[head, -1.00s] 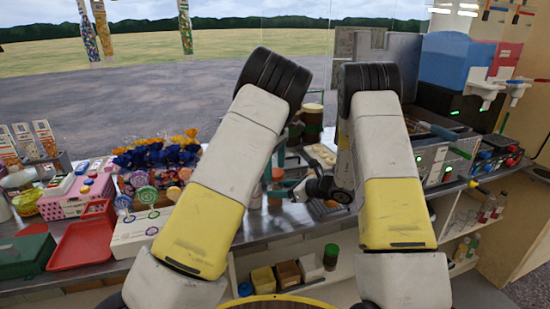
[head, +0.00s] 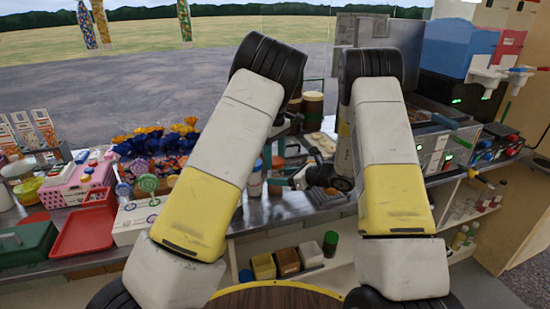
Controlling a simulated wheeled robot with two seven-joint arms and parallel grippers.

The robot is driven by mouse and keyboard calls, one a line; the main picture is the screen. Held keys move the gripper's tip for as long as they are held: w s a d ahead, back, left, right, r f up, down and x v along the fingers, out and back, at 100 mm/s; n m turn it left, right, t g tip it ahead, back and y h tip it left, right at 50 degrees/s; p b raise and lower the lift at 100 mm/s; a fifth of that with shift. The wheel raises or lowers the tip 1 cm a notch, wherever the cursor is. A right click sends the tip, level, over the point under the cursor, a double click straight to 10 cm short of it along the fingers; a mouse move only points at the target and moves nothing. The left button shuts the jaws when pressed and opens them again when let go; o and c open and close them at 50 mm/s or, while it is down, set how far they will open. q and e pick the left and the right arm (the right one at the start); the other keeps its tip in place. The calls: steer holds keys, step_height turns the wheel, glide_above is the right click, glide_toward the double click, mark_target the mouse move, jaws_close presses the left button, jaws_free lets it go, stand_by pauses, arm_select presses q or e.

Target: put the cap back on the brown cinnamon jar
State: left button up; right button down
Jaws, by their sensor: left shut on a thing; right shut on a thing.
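My two raised arms fill the middle of the head view. My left gripper (head: 281,145) is mostly hidden behind my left arm; its dark fingers point down and seem shut on a small reddish-brown cap (head: 278,162). My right gripper (head: 287,181) comes in from the right, low over the counter, and seems shut on the small cinnamon jar (head: 277,185) below the cap. The jar is mostly hidden by the fingers. The cap looks above the jar, but I cannot tell whether they touch.
A white jar with a blue lid (head: 256,181) stands close left of the grippers. Tall brown jars (head: 313,107) stand behind. A red tray (head: 84,232), a pink basket (head: 80,193) and lollipops crowd the left counter. Several jars sit on a lower shelf (head: 345,268).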

arm_select(q)
steer(key=shift+m, duration=0.7)
steer(key=o, duration=1.5)
steer(key=shift+o, duration=0.2)
steer(key=shift+r, duration=0.1)
steer(key=shift+r, duration=2.2)
